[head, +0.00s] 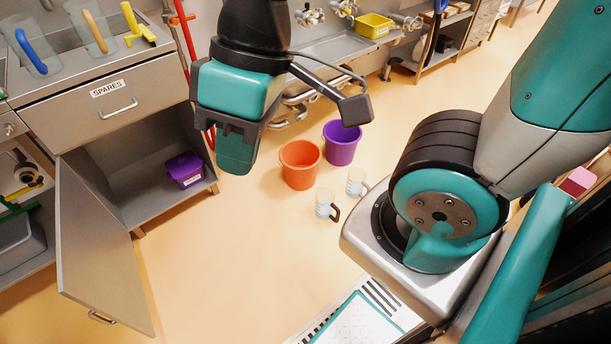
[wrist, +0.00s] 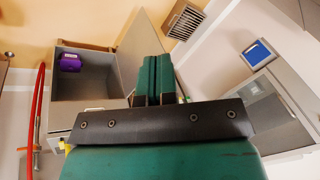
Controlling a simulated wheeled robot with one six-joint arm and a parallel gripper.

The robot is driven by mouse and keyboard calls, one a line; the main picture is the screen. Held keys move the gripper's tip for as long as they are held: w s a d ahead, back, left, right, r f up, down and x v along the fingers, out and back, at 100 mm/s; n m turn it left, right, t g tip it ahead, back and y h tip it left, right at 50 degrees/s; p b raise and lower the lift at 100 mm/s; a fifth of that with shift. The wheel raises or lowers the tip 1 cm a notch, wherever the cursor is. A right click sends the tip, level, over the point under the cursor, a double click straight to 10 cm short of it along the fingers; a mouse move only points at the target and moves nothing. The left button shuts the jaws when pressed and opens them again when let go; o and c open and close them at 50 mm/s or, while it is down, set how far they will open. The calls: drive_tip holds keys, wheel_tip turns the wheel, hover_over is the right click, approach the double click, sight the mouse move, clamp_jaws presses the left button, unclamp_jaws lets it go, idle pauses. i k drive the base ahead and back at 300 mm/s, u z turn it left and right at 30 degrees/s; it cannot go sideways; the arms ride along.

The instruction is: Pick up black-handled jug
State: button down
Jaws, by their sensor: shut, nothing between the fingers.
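The black-handled jug (head: 323,206) is a clear jug standing upright on the floor in the head view, its dark handle on the right side. My gripper (head: 236,160) is in the air to the upper left of the jug in the picture, well apart from it and pointing down. In the wrist view my gripper's fingers (wrist: 153,76) are together with nothing between them. The jug does not show in the wrist view.
A pale-handled jug (head: 355,182) stands close behind the black-handled one. An orange bucket (head: 300,165) and a purple bucket (head: 342,143) stand nearby. An open cabinet door (head: 95,245) juts out at left. A purple box (head: 185,169) is inside. Floor in front is clear.

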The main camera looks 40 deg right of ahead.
sight(325, 205)
drive_tip(key=u, duration=3.2)
drive_tip(key=k, duration=1.5)
drive_tip(key=z, duration=2.3)
